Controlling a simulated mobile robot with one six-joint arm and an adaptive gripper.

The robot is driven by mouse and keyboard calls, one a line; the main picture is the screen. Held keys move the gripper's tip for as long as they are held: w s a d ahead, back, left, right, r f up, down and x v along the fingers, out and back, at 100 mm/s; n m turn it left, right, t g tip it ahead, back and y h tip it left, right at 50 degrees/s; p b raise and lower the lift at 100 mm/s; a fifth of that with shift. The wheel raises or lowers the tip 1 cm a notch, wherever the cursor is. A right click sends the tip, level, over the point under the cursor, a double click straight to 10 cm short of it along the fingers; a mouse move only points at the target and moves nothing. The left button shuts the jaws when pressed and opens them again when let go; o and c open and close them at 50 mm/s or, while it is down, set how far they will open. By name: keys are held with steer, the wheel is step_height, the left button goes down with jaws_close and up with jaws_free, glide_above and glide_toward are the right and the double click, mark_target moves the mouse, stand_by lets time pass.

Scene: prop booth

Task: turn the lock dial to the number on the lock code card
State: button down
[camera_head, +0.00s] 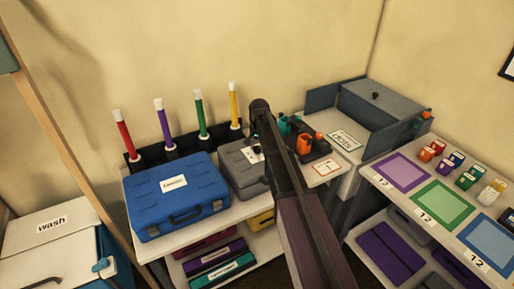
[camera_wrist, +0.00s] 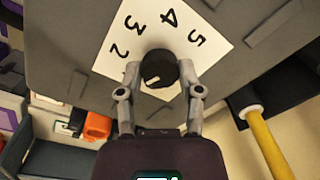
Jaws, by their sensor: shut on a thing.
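The lock dial (camera_wrist: 158,60) is a round black knob with a white mark, in the middle of a white plate (camera_wrist: 110,62) numbered 2, 3, 4 and 5. The plate lies on a grey case (camera_wrist: 65,58), which also shows in the head view (camera_head: 236,162). My gripper (camera_wrist: 161,74) is shut on the dial, one finger each side. The mark faces the lower left, away from the readable digits; the finger may hide other numbers there. A red-edged card (camera_head: 325,167) lies right of my arm; its text is too small to read.
A blue case (camera_head: 178,192) stands left of the grey case. Red, purple, green and yellow sticks (camera_head: 202,115) stand behind. Orange and teal items (camera_head: 304,144) on a black base sit close right. A grey bin (camera_head: 385,108) is farther right.

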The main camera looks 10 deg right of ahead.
steer(key=shift+s, duration=0.1)
stand_by(0.4)
steer(key=shift+c, duration=1.3)
jaws_free()
